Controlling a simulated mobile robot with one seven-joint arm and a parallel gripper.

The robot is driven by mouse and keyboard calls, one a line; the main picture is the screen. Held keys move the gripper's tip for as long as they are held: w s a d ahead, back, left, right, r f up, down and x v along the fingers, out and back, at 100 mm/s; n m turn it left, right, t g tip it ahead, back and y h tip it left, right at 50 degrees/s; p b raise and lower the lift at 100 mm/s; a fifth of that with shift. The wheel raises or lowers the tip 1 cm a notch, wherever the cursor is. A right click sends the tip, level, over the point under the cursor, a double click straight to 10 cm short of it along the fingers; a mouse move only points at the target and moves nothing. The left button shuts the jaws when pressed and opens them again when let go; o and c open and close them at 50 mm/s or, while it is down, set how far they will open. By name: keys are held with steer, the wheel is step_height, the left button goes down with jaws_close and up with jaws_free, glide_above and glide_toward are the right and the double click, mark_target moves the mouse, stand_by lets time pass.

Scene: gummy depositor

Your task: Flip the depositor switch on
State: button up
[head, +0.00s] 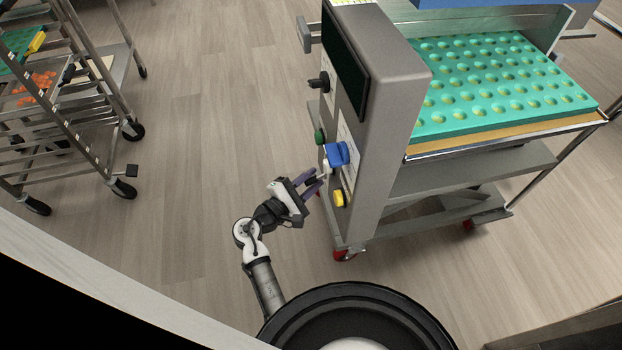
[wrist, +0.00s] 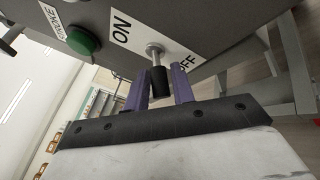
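The depositor (head: 400,95) is a grey machine with a control panel on its left face. In the wrist view, the depositor switch (wrist: 157,70) is a metal lever with a black tip, between a white ON label on its left and an OFF label on its right. I cannot tell clearly which way it leans. My gripper (wrist: 160,88) is open, with one purple finger on each side of the black tip; small gaps show beside it. In the head view, my gripper (head: 318,182) is at the panel, low down, and the lever is hard to make out there.
A green button (wrist: 82,41) is left of the switch. A blue part (head: 337,154) and a yellow button (head: 339,198) are close to my gripper on the panel. A teal mold tray (head: 500,120) lies on the depositor. A wheeled rack (head: 75,130) stands left; the floor between is clear.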

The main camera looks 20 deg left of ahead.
steer(key=shift+w, duration=0.1)
jaws_close()
steer(key=shift+r, duration=0.1)
